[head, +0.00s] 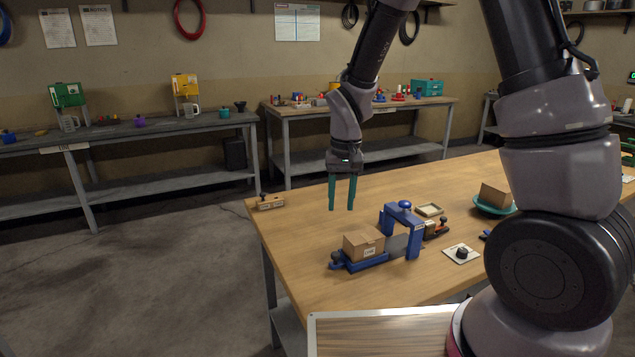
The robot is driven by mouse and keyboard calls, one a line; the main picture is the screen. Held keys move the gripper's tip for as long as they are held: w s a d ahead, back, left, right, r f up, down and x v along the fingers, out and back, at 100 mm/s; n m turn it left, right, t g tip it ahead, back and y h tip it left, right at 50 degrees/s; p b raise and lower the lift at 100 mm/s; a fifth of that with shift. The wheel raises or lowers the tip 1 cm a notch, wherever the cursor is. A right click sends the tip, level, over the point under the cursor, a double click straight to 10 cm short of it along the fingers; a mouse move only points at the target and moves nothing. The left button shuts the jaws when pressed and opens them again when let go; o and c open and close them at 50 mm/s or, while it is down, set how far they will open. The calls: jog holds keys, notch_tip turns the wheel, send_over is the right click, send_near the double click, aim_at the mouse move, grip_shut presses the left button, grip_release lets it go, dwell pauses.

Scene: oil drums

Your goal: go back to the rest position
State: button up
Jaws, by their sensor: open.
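My gripper (342,194) is in the head view, above the far left part of the wooden table (300,235). Its two teal fingers point down and stand apart, with nothing between them. It hangs in the air, up and to the left of a blue frame (413,236) with a round knob on top. A small cardboard box (364,243) sits on the frame's blue base, below the gripper and apart from it. My arm covers part of the table's right side.
A teal bowl (485,207) holds a brown box (495,196) at the right. A small tray (430,210), a white plate with a black knob (461,253) and a wooden block (270,202) are on the table. Benches stand along the back wall. The floor at left is clear.

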jog(key=s+d+r+m+t+y, duration=0.1)
jog(key=s+d+r+t, duration=0.1)
jog(key=d+r, duration=0.5)
jog(key=s+d+r+m+t+y, duration=0.1)
jog(key=s+d+r, duration=0.15)
jog(key=r, duration=0.85)
jog(key=s+d+r+m+t, duration=0.2)
jog(key=s+d+r, duration=0.4)
jog(key=s+r, duration=0.3)
jog(key=shift+s+d+m+t, duration=0.3)
jog(key=shift+s+t, duration=0.15)
jog(key=shift+t, duration=0.45)
